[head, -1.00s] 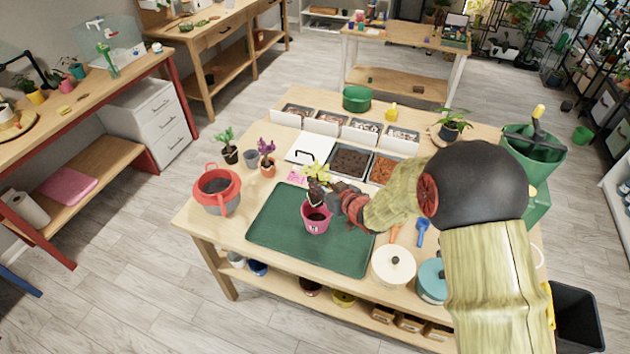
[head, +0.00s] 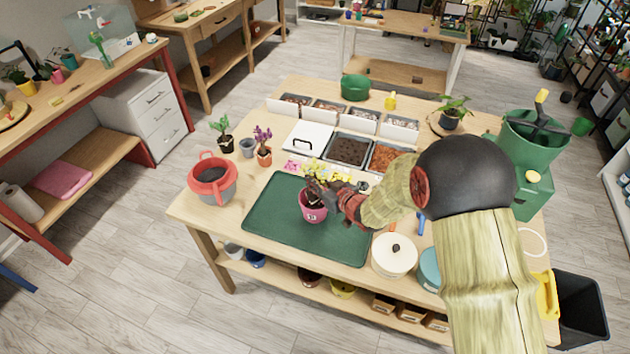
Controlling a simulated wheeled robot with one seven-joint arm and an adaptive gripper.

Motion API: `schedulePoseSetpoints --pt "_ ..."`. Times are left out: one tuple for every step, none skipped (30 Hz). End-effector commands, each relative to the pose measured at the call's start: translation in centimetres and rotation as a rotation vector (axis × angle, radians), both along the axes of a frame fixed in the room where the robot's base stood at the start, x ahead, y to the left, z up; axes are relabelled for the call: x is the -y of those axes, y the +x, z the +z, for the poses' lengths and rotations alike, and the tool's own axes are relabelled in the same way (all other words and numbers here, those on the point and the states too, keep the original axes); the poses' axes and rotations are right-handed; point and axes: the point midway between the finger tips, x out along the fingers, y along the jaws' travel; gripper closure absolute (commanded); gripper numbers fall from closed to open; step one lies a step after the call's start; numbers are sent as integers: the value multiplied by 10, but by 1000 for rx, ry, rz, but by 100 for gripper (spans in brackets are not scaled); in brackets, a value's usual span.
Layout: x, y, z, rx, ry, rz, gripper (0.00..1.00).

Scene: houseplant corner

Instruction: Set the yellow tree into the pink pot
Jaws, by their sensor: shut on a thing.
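The yellow tree (head: 322,171), a small plant with yellow leaves, stands over the pink pot in the head view. Its lower part is hidden behind my gripper and the pot's rim. The pink pot (head: 313,213) stands upright on the green tray (head: 275,228). My gripper (head: 318,187) is shut on the yellow tree right at the pot's mouth. The tree's base appears to be down at or inside the rim, but I cannot tell how deep it sits.
A red-rimmed grey pot (head: 213,184) stands left of the tray. A purple plant (head: 263,152) and a green plant (head: 222,138) stand behind it. A white lidded pot (head: 394,262) is at the tray's right. Soil bins (head: 348,151) lie behind. The tray's left part is clear.

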Motion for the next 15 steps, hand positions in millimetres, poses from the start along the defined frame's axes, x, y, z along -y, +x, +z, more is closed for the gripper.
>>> schedulePoseSetpoints --pt "0 0 -4 1 1 0 100" --pt "0 0 -6 1 1 0 100" --pt "0 0 -8 1 1 0 100" --pt "0 0 -10 1 1 0 100" --pt "0 0 -11 1 1 0 100" --pt "0 0 -14 1 1 0 100" --pt "0 0 -15 1 1 0 100" --pt "0 0 -17 1 1 0 100" --pt "0 0 -19 1 1 0 100" --pt "0 0 -21 1 1 0 100" --pt "0 0 -22 1 1 0 100" --pt "0 0 -25 1 1 0 100" --pt "0 0 -26 1 1 0 100" --pt "0 0 -28 1 1 0 100" --pt "0 0 -30 0 0 0 100"
